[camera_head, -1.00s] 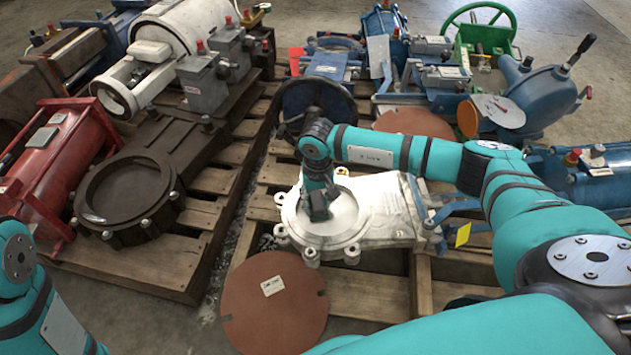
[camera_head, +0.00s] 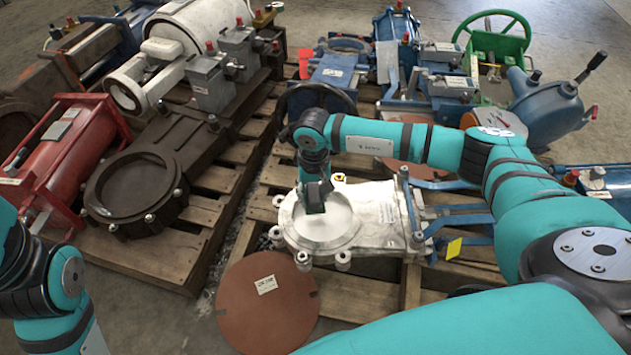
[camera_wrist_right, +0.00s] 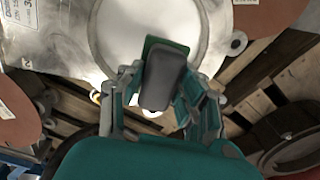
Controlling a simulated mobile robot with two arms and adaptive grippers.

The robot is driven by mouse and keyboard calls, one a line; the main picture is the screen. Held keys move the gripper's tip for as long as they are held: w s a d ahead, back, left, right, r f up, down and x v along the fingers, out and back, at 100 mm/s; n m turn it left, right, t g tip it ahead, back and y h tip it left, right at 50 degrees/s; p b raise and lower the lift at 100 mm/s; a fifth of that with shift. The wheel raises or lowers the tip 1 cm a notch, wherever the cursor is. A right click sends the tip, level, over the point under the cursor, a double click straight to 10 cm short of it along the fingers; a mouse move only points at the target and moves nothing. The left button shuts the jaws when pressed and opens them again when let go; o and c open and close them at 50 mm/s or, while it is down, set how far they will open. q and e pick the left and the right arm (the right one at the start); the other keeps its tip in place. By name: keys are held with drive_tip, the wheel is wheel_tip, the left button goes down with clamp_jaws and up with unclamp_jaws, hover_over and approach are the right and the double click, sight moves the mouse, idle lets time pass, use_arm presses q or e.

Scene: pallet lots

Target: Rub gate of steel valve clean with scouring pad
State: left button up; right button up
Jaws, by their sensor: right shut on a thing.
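The steel valve (camera_head: 378,222) is a pale metal body lying flat on a wooden pallet, its round gate (camera_head: 338,228) ringed by bolt lugs. The gate looks pale and smooth in the right wrist view (camera_wrist_right: 122,32). My right gripper (camera_head: 315,197) is over the far left part of the gate. In the right wrist view the gripper (camera_wrist_right: 163,88) is shut on the scouring pad (camera_wrist_right: 165,72), a dark block with a green edge. I cannot tell whether the pad touches the gate. My left arm shows at lower left, but its gripper is out of view.
A brown disc (camera_head: 268,305) with a label lies in front of the valve. A dark valve (camera_head: 130,195) and red cylinder (camera_head: 70,150) stand on the left pallet. A black handwheel (camera_head: 312,98) and blue valves (camera_head: 550,105) crowd the far side.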

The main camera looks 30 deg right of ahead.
drive_tip(key=shift+r+p, duration=0.65)
drive_tip(key=shift+r, duration=0.6)
